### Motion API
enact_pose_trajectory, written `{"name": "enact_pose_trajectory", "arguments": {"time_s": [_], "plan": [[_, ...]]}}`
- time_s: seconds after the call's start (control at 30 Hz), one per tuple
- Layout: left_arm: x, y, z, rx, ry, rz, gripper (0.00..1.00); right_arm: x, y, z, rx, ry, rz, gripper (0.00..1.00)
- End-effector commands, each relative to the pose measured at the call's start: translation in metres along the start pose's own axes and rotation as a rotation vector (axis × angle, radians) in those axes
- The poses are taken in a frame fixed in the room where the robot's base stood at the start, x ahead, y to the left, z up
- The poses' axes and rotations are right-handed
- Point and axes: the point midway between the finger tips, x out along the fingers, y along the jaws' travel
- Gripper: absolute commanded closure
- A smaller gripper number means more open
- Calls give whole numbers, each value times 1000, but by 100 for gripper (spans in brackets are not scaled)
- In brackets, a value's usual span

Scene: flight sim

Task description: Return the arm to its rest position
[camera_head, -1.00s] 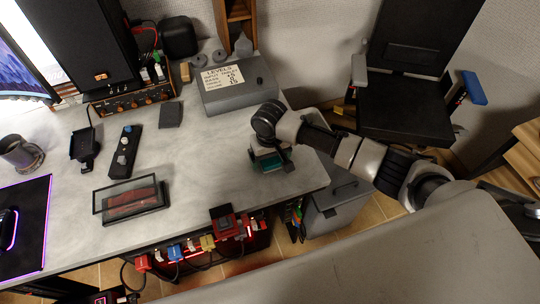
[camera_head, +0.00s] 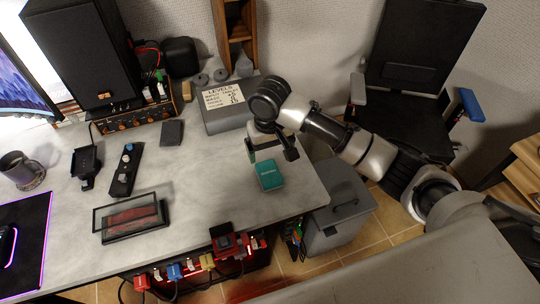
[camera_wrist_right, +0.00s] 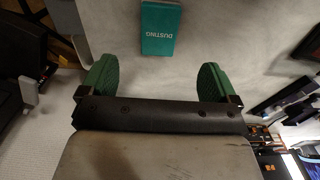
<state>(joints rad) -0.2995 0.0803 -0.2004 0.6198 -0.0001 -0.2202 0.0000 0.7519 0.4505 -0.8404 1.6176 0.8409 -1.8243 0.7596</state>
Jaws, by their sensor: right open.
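My right arm reaches in from the right in the head view. Its gripper (camera_head: 272,152) is open and empty, a little above the desk near its right end. In the right wrist view the two green-padded fingers (camera_wrist_right: 157,77) stand wide apart with nothing between them. A small teal box (camera_head: 269,175) lies on the desk just below and in front of the gripper, apart from the fingers. It also shows in the right wrist view (camera_wrist_right: 161,28), lettered "DUSTING", beyond the fingertips. My left gripper is not in view.
A grey case (camera_head: 226,116) with a "LEVELS" note stands behind the gripper. A glass-lidded box (camera_head: 130,218), a mug (camera_head: 20,170) and a speaker (camera_head: 82,58) are further left. A black chair (camera_head: 418,85) stands beyond my arm. A grey cabinet (camera_head: 340,212) sits beside the desk.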

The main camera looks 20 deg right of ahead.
Motion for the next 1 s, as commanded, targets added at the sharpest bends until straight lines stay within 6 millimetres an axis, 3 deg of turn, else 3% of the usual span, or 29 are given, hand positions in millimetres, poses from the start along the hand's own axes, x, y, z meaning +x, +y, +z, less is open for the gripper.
{"name": "enact_pose_trajectory", "arguments": {"time_s": [0.63,0.77,1.0], "plan": [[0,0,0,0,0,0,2,5,-6,7,-23,3,-17,9],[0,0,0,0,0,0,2,24,-24,33,-94,27,-73,9],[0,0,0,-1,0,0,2,53,-48,100,-204,139,-199,9]]}}
